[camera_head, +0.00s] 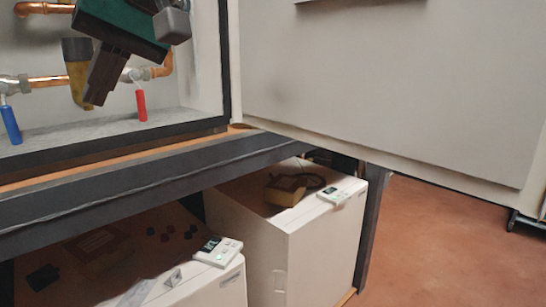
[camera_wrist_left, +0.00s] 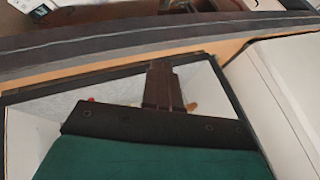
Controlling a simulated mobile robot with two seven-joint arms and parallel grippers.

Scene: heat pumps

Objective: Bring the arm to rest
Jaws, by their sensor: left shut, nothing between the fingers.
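My left gripper (camera_head: 97,92) hangs at the upper left of the head view, in front of the open cabinet with copper pipes (camera_head: 52,81). Its dark fingers point down and are shut with nothing between them. In the left wrist view the shut fingers (camera_wrist_left: 161,68) show at the upper middle, beyond my green and black gripper body. My right gripper is not in view.
A large pale panel (camera_head: 390,90) stands open to the right of the cabinet. The cabinet rests on a dark-framed bench (camera_head: 150,172). White boxes (camera_head: 320,250) with small controllers (camera_head: 342,190) stand beneath.

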